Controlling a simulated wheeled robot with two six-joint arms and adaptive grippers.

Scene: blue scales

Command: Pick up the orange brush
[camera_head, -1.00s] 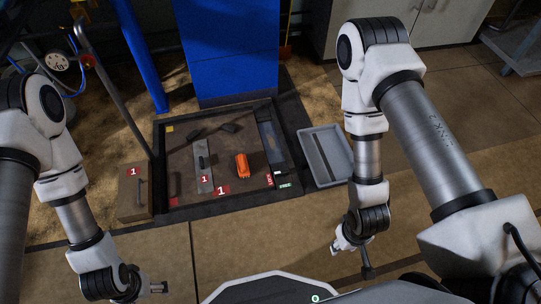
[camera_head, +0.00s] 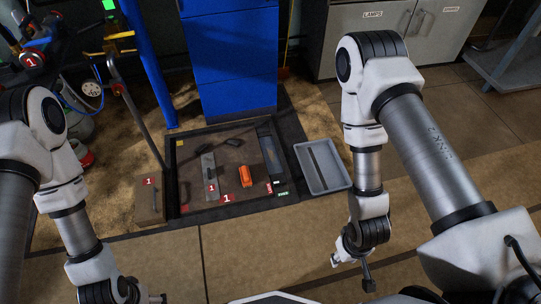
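The orange brush (camera_head: 246,175) lies on the brown bed of a black-framed floor scale, right of its middle. Its bristles cannot be made out. My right gripper (camera_head: 367,272) hangs at the lower right, well to the right of the brush and nearer to me, apart from it. My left gripper (camera_head: 155,298) is at the bottom left edge, partly cut off and far from the brush. I cannot tell how far either gripper's fingers are parted.
A grey tray (camera_head: 322,166) lies right of the scale frame (camera_head: 228,209). A brown box (camera_head: 149,200) stands on its left, and a dark tool (camera_head: 211,177) lies left of the brush. A blue column (camera_head: 231,60) stands behind. The front floor is clear.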

